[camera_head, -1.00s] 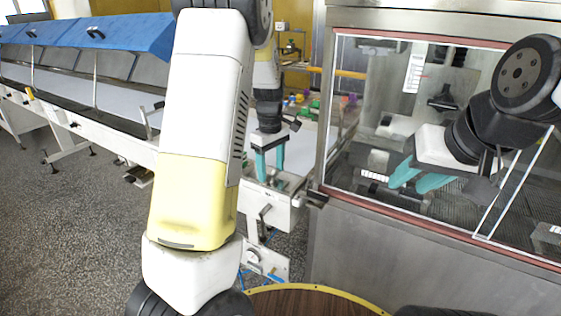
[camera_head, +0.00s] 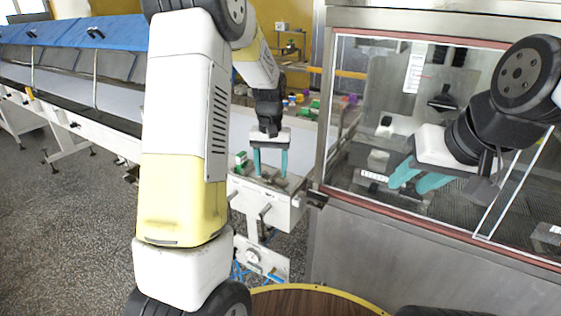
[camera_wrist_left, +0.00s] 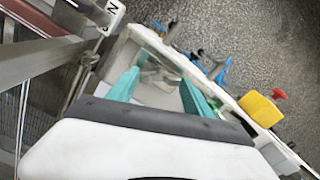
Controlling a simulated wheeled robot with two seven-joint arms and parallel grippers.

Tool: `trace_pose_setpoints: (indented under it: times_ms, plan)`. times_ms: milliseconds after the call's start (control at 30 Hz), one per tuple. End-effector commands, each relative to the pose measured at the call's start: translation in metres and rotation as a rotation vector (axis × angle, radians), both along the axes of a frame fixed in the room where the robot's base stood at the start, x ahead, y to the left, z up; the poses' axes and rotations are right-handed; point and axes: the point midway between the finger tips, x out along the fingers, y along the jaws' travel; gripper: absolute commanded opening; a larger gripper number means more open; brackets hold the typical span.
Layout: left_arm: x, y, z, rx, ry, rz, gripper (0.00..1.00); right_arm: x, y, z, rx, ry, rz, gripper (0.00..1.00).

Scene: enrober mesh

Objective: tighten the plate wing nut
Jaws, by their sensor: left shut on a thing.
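My left gripper (camera_head: 271,172) points down at the grey machine end beside the conveyor, its teal fingers a little apart. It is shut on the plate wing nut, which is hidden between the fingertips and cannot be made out. The left wrist view shows the same fingers (camera_wrist_left: 160,95) reaching to a pale metal plate area (camera_wrist_left: 157,92). My right gripper (camera_head: 410,185) is in front of the glass cabinet, its teal fingers apart with nothing seen between them.
The glass-fronted cabinet (camera_head: 345,215) stands close on the right of the left gripper. A white conveyor (camera_head: 100,138) runs away at left under blue covers (camera_head: 100,35). A green part (camera_head: 241,158) sits left of the fingers. A round brown tabletop (camera_head: 310,303) is in front.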

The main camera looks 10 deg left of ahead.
Motion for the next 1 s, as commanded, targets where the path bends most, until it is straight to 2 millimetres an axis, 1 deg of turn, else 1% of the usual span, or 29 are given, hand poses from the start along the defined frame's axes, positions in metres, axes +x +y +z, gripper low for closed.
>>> trace_pose_setpoints:
  times_ms: [133, 1000]
  plan:
    - [0.0002, -0.0003, 0.0003, 0.000, -0.001, -0.049, 0.19, 0.0000, 0.0000, 0.0000, 0.000, 0.000, 0.000, 0.38]
    - [0.0000, -0.0002, 0.0000, 0.000, 0.000, -0.045, 0.19, 0.0000, 0.0000, 0.0000, 0.000, 0.000, 0.000, 0.38]
